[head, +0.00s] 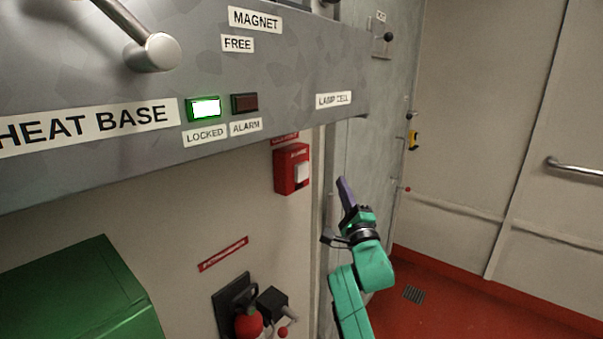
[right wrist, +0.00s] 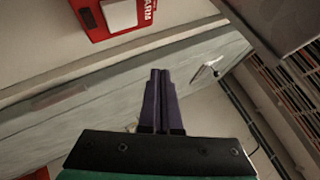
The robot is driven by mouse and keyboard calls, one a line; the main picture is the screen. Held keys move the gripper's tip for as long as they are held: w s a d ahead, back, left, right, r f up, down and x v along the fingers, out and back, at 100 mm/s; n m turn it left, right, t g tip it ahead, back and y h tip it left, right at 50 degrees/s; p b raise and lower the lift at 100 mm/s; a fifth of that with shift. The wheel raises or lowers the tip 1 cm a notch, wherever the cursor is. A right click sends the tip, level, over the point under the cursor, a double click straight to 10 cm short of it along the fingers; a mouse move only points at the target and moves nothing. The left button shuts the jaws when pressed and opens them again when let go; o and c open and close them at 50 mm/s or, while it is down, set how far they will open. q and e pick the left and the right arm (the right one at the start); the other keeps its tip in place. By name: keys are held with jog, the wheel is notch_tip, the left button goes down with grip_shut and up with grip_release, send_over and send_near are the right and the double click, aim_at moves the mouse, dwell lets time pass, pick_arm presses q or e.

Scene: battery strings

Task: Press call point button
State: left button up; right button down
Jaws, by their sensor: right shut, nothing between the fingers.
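The call point is a red box (head: 291,169) on the beige wall, under the grey panel in the head view. Its white square button (head: 301,173) faces outward. In the right wrist view the red call point (right wrist: 108,14) is at the top edge, partly cut off, with the white button (right wrist: 119,14) showing. My right gripper (head: 344,190) is to the right of the call point and a little lower, apart from it. Its purple fingers (right wrist: 158,75) are shut together with nothing between them. My left gripper is not in view.
The grey panel (head: 180,160) juts out above the call point, with a lit green LOCKED lamp (head: 204,108). A green box (head: 80,295) stands lower left. A black bracket with a red ball (head: 249,322) is below. Red floor (head: 440,300) is open at right.

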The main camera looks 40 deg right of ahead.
jog(key=b, duration=0.5)
send_near(305, 169)
jog(key=w+d+r, duration=0.3)
jog(key=shift+w, duration=0.45)
jog(key=shift+w, duration=0.1)
dwell(1.1)
jog(key=shift+w+a, duration=0.15)
jog(key=shift+w, duration=0.15)
jog(key=shift+w+a+b, duration=0.15)
jog(key=shift+w+b, duration=0.2)
jog(key=shift+w, duration=0.25)
dwell(0.9)
jog(key=shift+s+d+p, duration=0.25)
jog(key=shift+s+p, duration=0.45)
jog(key=shift+s, duration=0.3)
